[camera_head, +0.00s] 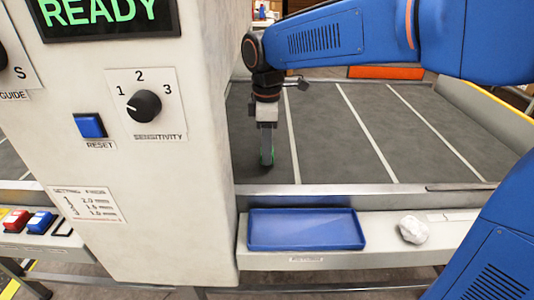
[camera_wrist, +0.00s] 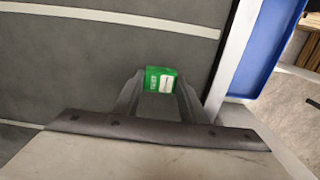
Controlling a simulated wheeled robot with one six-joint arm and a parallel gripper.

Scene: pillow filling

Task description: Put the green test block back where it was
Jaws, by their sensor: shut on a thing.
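The green test block (camera_wrist: 153,79) shows between the two fingers of my gripper (camera_wrist: 160,95) in the wrist view. It is small, with a white label on its face. My gripper is shut on it. In the head view my gripper (camera_head: 267,155) points down over the dark belt (camera_head: 330,130), just right of the machine's housing. I cannot tell whether the block touches the belt.
A blue tray (camera_head: 306,230) and a crumpled white lump (camera_head: 413,229) are on the ledge in front of the belt. The machine housing (camera_head: 190,200) has a READY display (camera_head: 98,12), a sensitivity knob (camera_head: 144,106) and a blue reset button (camera_head: 90,126). Red and blue switches (camera_head: 28,220) are at left.

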